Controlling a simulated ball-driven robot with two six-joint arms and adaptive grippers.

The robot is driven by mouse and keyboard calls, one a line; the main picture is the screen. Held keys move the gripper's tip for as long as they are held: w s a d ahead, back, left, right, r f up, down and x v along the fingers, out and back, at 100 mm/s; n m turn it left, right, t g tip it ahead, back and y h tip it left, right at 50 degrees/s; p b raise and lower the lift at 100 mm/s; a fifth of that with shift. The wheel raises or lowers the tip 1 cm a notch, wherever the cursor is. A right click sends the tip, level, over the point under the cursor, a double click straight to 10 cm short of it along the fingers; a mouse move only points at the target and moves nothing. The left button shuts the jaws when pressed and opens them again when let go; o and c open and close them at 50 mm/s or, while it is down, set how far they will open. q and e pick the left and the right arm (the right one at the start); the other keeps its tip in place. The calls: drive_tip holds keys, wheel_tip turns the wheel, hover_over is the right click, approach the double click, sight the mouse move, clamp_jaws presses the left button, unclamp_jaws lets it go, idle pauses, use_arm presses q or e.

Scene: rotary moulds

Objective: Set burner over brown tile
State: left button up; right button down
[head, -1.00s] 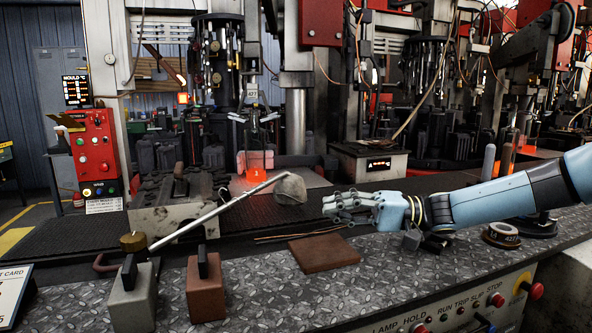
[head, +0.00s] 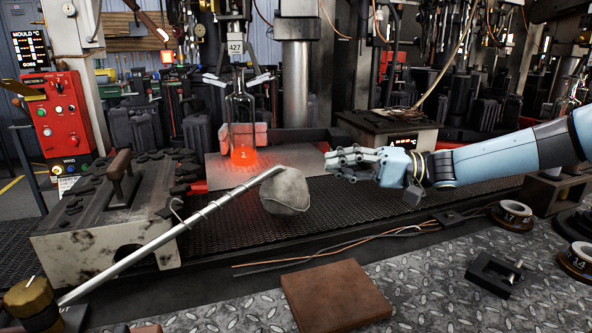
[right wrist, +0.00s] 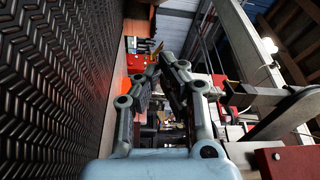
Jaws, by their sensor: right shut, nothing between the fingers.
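The brown tile (head: 337,292) lies flat on the diamond-plate bench at the front middle, its top bare. A long silver pipe (head: 165,238) with a brass fitting (head: 28,302) at its lower left end, which I take for the burner, slants up to the right. My right gripper (head: 338,163) is shut and empty, above the dark mesh behind the tile and right of the grey head. In the right wrist view its fingers (right wrist: 158,72) hold nothing. My left gripper is out of view.
A glowing bottle (head: 242,130) stands behind on a plate. Thin copper rods (head: 350,242) lie behind the tile. A black clamp block (head: 494,272) and dark rings (head: 513,214) are at right. A scorched metal block (head: 110,215) stands at left.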

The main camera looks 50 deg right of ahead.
sight(292, 173)
drive_tip(key=shift+w+a, duration=0.1)
drive_tip(key=shift+w, duration=0.15)
drive_tip(key=b+x, duration=0.3)
drive_tip(key=x, duration=0.6)
drive_tip(key=shift+s+f+b, duration=0.1)
drive_tip(key=shift+b, duration=0.3)
drive_tip(key=shift+a, duration=0.4)
drive_tip(key=shift+s+a+p, duration=0.25)
drive_tip(key=shift+s+p, duration=0.25)
drive_tip(key=shift+p, duration=0.1)
drive_tip(key=shift+s+a+p, duration=0.25)
drive_tip(key=shift+s+p, duration=0.25)
drive_tip(key=shift+p, duration=0.1)
drive_tip(key=shift+s+a, duration=0.15)
drive_tip(key=shift+s, duration=0.2)
drive_tip(key=shift+s+a+f, duration=0.15)
drive_tip(key=shift+f, duration=0.05)
